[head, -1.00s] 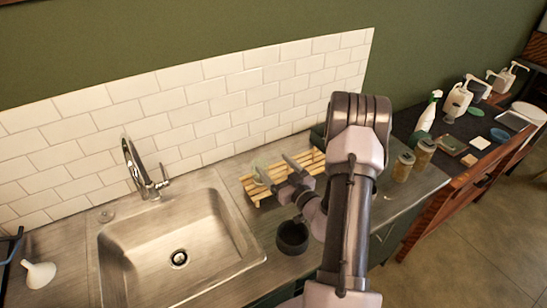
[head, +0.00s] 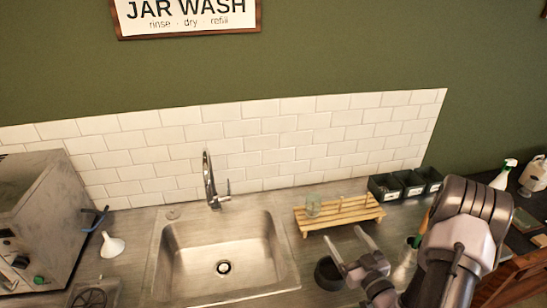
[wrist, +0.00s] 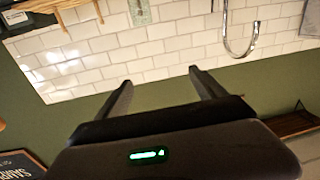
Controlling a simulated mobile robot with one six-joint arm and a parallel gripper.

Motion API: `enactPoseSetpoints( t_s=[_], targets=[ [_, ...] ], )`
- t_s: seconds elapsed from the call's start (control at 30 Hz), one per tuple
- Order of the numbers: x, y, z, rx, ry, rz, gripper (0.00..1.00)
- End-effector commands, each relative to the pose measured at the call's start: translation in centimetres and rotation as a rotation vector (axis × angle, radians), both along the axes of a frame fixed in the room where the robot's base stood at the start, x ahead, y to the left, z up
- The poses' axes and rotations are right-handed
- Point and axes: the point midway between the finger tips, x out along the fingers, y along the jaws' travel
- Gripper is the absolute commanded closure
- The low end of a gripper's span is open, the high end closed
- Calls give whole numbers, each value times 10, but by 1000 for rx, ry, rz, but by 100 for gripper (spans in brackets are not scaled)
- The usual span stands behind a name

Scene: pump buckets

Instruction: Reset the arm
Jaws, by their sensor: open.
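My arm rises at the lower right of the head view. My gripper (head: 347,242) is open, its two fingers apart with nothing between them. It appears in front of the wooden rack (head: 345,222) and above a dark round pot (head: 328,272). In the wrist view, my gripper (wrist: 160,78) also shows spread, empty fingers, with white tiles and green wall beyond. That view is upside down.
A clear jar (head: 313,205) stands on the rack, left of dark bins (head: 413,183). The sink (head: 222,255) with its tap (head: 209,180) is left of my gripper. A white funnel (head: 112,245) and metal machine (head: 38,215) are further left.

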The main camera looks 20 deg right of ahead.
Motion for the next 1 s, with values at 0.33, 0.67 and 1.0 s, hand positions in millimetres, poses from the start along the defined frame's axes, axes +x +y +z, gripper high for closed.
enactPoseSetpoints(
  t_s=[0.33, 0.67, 1.0],
  targets=[
    [-49, 290, 55, -1670, -762, 1045, 20],
    [-182, 296, -18, 1006, 1263, -303, 20],
    [-179, 277, -2, 528, 1066, -72, 20]
  ],
)
